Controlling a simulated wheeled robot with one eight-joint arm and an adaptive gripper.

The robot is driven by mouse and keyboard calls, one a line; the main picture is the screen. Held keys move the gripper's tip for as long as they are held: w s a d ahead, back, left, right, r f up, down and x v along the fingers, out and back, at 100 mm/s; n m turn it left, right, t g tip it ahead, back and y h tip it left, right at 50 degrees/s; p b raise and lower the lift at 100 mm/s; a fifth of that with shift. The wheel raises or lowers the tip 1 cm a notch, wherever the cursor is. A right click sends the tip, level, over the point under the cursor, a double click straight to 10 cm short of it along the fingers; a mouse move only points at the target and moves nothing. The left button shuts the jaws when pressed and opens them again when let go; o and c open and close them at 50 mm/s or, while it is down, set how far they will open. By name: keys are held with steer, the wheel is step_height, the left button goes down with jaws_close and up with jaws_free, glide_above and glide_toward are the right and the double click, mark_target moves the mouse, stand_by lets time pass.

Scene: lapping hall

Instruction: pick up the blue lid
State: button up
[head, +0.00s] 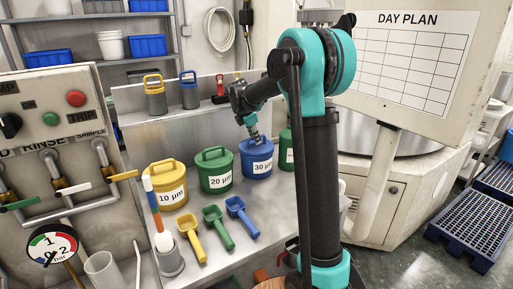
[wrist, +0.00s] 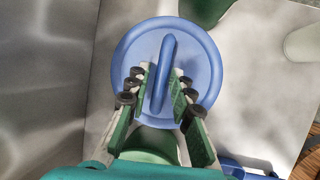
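The blue lid (head: 245,148) sits on the blue tub (head: 257,169) marked 30 µm, on the metal bench. In the wrist view the round blue lid (wrist: 125,55) fills the upper middle, with its raised bar handle (wrist: 163,72) standing up across it. My gripper (wrist: 162,84) is open, its two green-padded fingers on either side of the handle, with small gaps showing. In the head view my gripper (head: 252,130) is right above the lid, pointing down. The handle is mostly hidden there.
A green tub (head: 215,180) marked 20 µm stands close left, and a yellow tub (head: 166,195) marked 10 µm beyond it. Another green tub (head: 286,158) stands close right, partly behind my arm. Yellow (head: 194,242), green (head: 220,234) and blue (head: 241,220) scoops lie in front.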

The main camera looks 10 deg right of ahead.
steer(key=shift+w+d+f, duration=0.1)
steer(key=shift+d+f, duration=0.05)
steer(key=shift+f, duration=0.2)
steer(key=shift+c, duration=0.2)
jaws_close()
steer(key=shift+r, duration=0.1)
